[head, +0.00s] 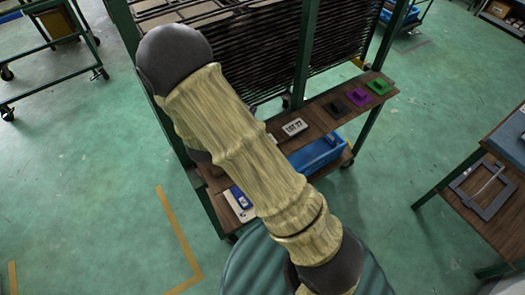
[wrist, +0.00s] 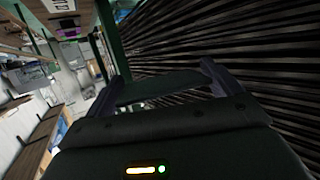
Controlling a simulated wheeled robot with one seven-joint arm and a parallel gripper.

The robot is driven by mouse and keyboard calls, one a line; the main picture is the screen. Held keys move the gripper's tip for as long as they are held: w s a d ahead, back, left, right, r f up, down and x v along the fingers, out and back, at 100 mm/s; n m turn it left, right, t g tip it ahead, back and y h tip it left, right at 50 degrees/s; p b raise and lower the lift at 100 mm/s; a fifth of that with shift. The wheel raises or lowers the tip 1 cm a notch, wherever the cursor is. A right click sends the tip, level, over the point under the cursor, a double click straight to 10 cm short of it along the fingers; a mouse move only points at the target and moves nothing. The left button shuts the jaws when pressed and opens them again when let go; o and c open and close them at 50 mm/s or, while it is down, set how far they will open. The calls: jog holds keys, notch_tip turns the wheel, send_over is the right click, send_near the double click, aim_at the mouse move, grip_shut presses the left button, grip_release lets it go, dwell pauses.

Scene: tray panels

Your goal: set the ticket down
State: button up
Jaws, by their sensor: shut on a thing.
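My gripper (wrist: 160,80) shows in the wrist view, with one dark finger at each side. It is shut on a flat, dark greenish piece that spans the fingers; I take this for the ticket (wrist: 158,92). Its face is dim and any print on it cannot be made out. Dark rack bars fill the view beyond it to the right. In the head view my arm covers the middle, and neither the gripper nor the held piece can be made out.
A wooden shelf (head: 317,114) on the green-framed rack carries a white label plate (head: 294,127) and black (head: 336,109), purple (head: 358,97) and green (head: 378,86) pieces. A blue bin (head: 318,154) sits below. A table with a grey frame (head: 487,211) stands right. Open floor lies between.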

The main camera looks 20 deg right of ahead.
jog(key=s+a+f+m+g+h+b, duration=0.3)
jog(key=s+a+f+b, duration=0.3)
jog(key=s+a+b, duration=0.1)
jog(key=shift+s+a+m, duration=0.3)
jog(key=shift+s+a, duration=0.1)
jog(key=shift+s, duration=0.1)
jog(key=shift+w+d+f, duration=0.1)
jog(key=shift+w+f, duration=0.05)
jog(key=shift+f, duration=0.05)
